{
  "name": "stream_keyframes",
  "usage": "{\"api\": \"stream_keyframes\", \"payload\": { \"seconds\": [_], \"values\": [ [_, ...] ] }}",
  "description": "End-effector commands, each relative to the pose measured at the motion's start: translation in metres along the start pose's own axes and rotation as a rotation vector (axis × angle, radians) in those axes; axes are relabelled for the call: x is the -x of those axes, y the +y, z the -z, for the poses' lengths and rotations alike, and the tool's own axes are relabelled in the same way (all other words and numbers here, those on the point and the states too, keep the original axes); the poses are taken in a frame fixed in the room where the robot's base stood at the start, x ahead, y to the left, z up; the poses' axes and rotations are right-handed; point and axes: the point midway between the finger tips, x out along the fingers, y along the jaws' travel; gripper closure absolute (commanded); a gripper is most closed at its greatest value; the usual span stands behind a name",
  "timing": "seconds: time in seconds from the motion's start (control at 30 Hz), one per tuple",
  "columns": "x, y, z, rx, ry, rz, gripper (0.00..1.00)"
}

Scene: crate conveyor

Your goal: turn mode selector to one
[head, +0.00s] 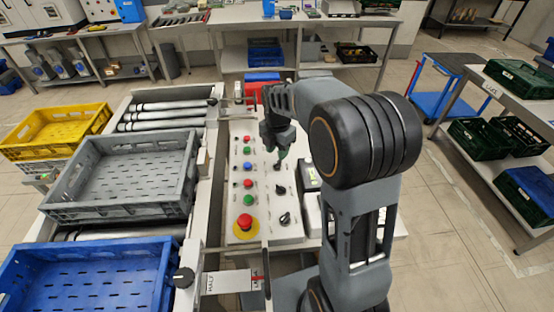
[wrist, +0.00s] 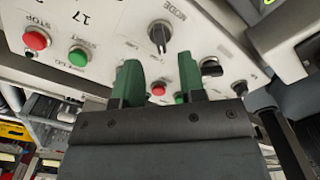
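The mode selector (wrist: 160,35) is a black knob on the white control panel (wrist: 115,30), with the word MODE printed beside it. It sits just beyond my fingertips in the wrist view, and its grip bar runs nearly upright in that picture. My gripper (wrist: 160,72) has two green fingers spread wide apart with nothing between them. The fingers appear apart from the knob. In the head view my gripper (head: 281,157) hangs over the panel (head: 262,150). Two black knobs show there, one (head: 280,189) nearer the gripper and one (head: 285,218) lower; I cannot tell which is the mode selector.
A red STOP button (wrist: 36,40), a green START button (wrist: 78,57) and another black knob (wrist: 210,68) are close by. A red emergency button (head: 245,222) stands up from the panel. A grey crate (head: 125,205) and a blue crate (head: 90,250) sit to the left.

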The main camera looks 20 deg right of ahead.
Motion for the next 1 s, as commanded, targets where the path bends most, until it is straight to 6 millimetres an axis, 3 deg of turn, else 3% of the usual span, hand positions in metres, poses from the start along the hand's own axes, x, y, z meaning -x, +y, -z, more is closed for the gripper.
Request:
{"api": "stream_keyframes", "payload": {
  "seconds": [0.3,0.77,1.0],
  "values": [
    [-0.039,0.000,0.000,-0.001,0.001,0.001,0.63],
    [-0.048,0.000,0.000,-0.001,0.000,0.000,0.63],
    [-0.048,0.000,0.000,-0.001,0.000,-0.001,0.85]
  ]
}}
